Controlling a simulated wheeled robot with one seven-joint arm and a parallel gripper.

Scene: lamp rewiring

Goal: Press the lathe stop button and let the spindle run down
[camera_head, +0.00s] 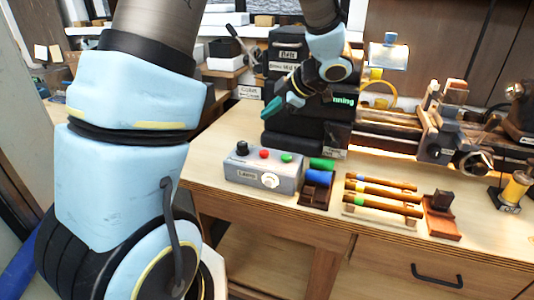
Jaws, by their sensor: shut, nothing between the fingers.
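The lathe (300,130) stands at the back of the bench, with its black headstock at left and its bed running right. Green lettering ending in "nning" (343,101) shows on the headstock, partly covered by my arm. My gripper (273,107) is shut and empty, with its teal fingertips at the left front of the headstock; I cannot tell whether they touch it. No stop button is clearly seen on the headstock. A grey control box (240,176) in front carries a red button (264,154), a green button (286,158) and a black knob (242,148). Spindle motion cannot be told.
A rack of banded rods (382,208) lies right of the box. A dark tray (316,190) with green and blue pieces sits between them. A small brown stand (441,215) and a yellow spool (516,187) are farther right. The front bench strip is clear.

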